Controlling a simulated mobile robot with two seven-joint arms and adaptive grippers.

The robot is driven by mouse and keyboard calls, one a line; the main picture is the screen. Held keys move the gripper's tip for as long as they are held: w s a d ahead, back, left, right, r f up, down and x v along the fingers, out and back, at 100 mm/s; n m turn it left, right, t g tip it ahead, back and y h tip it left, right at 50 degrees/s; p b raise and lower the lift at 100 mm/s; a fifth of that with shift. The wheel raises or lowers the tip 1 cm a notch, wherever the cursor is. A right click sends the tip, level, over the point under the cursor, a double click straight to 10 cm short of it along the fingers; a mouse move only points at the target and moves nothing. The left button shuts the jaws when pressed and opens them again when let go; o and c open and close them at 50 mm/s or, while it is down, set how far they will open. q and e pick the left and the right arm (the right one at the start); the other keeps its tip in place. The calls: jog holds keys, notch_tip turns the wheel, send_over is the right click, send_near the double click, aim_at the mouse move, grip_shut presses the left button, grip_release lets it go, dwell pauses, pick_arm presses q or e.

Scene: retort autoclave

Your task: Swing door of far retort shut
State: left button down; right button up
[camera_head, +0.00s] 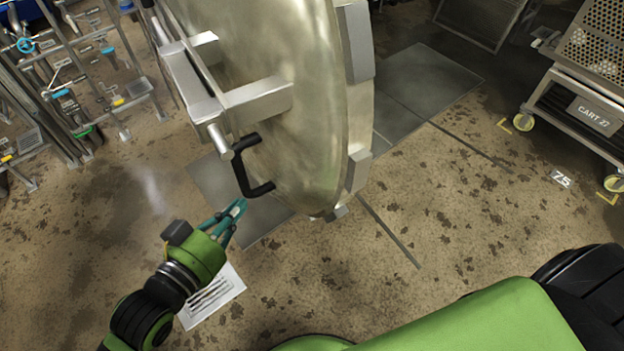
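The retort door (305,120) is a large round metal disc that stands swung out in the upper middle of the head view. A metal bracket arm (222,100) crosses its face. A black U-shaped handle (262,188) sits low on the door's left side. My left gripper (240,205), with teal fingers, is just below and left of the handle, close to it. Its fingers look slightly apart, and nothing shows between them. I cannot tell whether it touches the handle. The retort's body is not clearly visible. My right gripper is out of view.
A wheeled cart labelled "CART 27" (590,113) stands at the upper right. Pipework and valves (75,70) fill the upper left. A printed sheet (213,297) lies beneath my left arm. The stained floor (450,205) right of the door is clear, with dark floor plates (430,80) behind.

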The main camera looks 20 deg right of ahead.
pick_arm(q)
jog(key=s+d+r+h, duration=0.1)
jog(key=s+d+r, duration=0.1)
jog(key=s+r, duration=0.1)
jog(key=m+p, duration=0.1)
jog(key=p, duration=0.1)
send_near(304, 151)
jog(key=shift+g+h, duration=0.3)
jog(key=shift+g, duration=0.1)
jog(key=x, duration=0.6)
jog(key=shift+w+a, duration=0.1)
jog(key=shift+w, duration=0.25)
jog(key=shift+w+d+f, duration=0.15)
jog(key=shift+w+d, duration=0.1)
jog(key=shift+d, duration=0.05)
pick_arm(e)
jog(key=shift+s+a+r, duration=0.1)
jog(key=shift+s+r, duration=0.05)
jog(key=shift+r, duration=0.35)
